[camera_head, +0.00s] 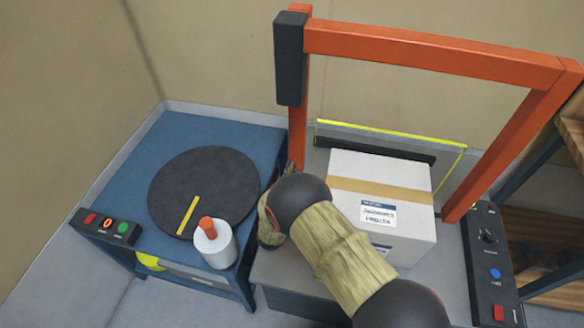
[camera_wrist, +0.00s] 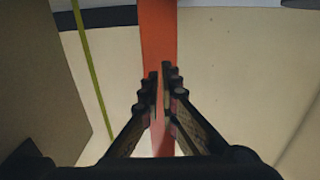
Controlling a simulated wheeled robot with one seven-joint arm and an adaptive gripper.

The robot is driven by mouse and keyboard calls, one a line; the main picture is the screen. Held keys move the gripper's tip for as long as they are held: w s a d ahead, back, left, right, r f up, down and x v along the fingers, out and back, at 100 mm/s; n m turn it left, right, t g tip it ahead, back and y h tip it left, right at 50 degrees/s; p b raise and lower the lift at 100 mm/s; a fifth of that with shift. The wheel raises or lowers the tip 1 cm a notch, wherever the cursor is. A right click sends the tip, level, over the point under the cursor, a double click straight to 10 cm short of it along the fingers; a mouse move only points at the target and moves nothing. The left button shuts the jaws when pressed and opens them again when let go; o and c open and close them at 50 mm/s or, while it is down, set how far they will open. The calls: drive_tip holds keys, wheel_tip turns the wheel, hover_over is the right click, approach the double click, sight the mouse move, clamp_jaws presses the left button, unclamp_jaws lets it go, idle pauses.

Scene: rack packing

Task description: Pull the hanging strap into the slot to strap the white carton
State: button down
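The white carton (camera_head: 398,173) with a tan tape band and a printed label sits upright on the grey machine bed (camera_head: 285,270) under the orange arch (camera_head: 430,52). My gripper (camera_head: 291,168) is left of the carton by the arch's left post, mostly hidden behind my arm. In the wrist view my gripper (camera_wrist: 160,78) has its fingertips close together with a narrow gap, in front of the orange post (camera_wrist: 158,35). I cannot tell whether anything thin is between them. A yellow-green line (camera_wrist: 88,80) runs left of the fingers; I cannot tell if it is the strap. The slot is not identifiable.
A blue table (camera_head: 160,130) on the left holds a dark disc (camera_head: 190,178) with a yellow bar and a white cylinder (camera_head: 215,248) with an orange top. A clear panel with yellow-green edges (camera_head: 390,135) stands behind the carton. A control box (camera_head: 490,265) is at right.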

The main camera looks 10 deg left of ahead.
drive_tip(key=c, duration=2.1)
unclamp_jaws()
drive_tip(key=shift+o, duration=0.2)
drive_tip(key=shift+s, duration=0.1)
drive_tip(key=s, duration=1.1)
drive_tip(key=shift+s+a, duration=0.2)
drive_tip(key=shift+s, duration=0.2)
drive_tip(key=shift+r, duration=0.1)
